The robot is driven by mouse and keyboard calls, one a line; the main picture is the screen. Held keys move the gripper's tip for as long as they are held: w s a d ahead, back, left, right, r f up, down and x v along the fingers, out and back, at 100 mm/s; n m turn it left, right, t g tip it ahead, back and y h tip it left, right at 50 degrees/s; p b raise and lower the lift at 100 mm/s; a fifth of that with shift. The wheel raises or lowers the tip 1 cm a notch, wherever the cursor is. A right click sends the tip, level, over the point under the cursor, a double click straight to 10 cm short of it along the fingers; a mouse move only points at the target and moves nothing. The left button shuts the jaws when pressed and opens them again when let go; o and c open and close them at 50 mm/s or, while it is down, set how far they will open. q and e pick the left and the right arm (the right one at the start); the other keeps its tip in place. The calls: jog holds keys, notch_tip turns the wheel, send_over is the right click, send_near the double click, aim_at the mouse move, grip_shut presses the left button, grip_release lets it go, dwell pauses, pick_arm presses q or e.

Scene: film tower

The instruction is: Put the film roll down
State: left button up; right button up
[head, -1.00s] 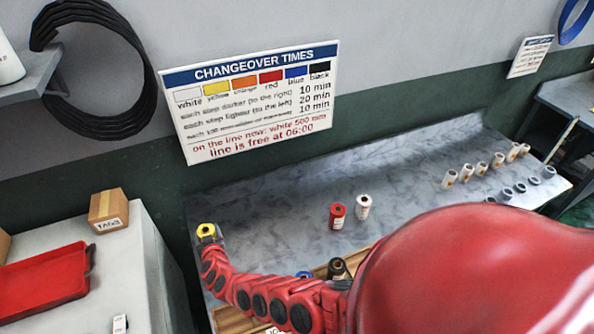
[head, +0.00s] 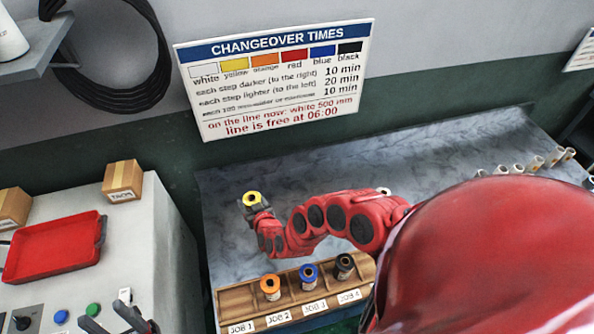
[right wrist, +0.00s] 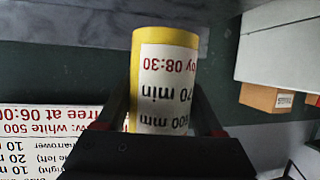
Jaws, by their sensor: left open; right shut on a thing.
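The yellow film roll (head: 252,199) is upright in my right gripper (head: 256,208), over the left part of the grey marbled bench (head: 228,178). In the right wrist view the roll (right wrist: 166,75) shows a white label and sits between the fingers. The wooden rack (head: 237,299) at the bench's front has slots marked JOB 1 to JOB 4. An orange roll (head: 270,287) stands at JOB 2, a blue roll (head: 308,277) at JOB 3 and a black roll (head: 344,266) at JOB 4. JOB 1 is empty. My left gripper (head: 118,318) is open at the bottom left edge, partly cut off.
A white cabinet with buttons, a red tray (head: 52,248) and cardboard boxes (head: 122,180) stands at the left. My right arm hides much of the middle bench. A changeover times sign (head: 278,78) hangs behind.

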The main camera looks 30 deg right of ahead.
jog(key=shift+s+a+f, duration=0.1)
notch_tip(320, 180, down, 6)
jog(key=b, duration=0.3)
jog(key=shift+b, duration=0.3)
notch_tip(320, 180, down, 4)
jog(key=b, duration=0.3)
jog(key=o, duration=1.5)
jog(key=shift+o, duration=0.2)
